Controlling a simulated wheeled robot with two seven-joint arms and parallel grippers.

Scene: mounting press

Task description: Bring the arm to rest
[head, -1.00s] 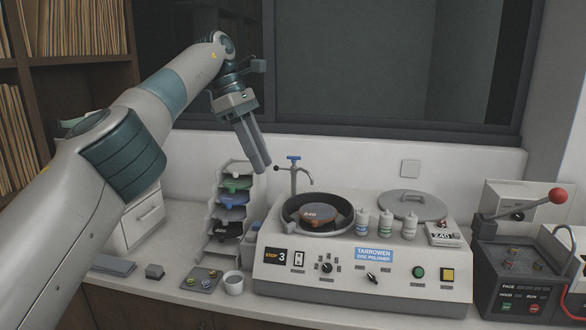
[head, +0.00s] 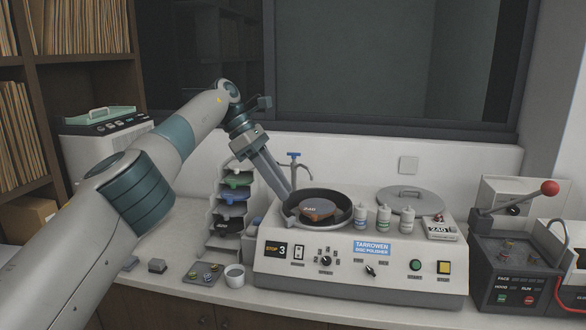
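My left arm comes in from the left and reaches over the counter. Its gripper (head: 282,180) points down to the right, with the fingertips at the left rim of the polisher bowl (head: 344,221) as seen in the head view. The fingers overlap in this view, so their gap cannot be judged. Nothing shows between them. Whether the tips touch the bowl is unclear. My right gripper is out of view.
The disc polisher (head: 340,272) has several bottles (head: 384,218) and a grey lid (head: 408,199) on top. A tap (head: 294,168) stands behind the bowl. A stepped rack of discs (head: 222,236), a cup (head: 234,276) and a small tray (head: 203,274) are left. A red-knobbed press (head: 515,262) is right.

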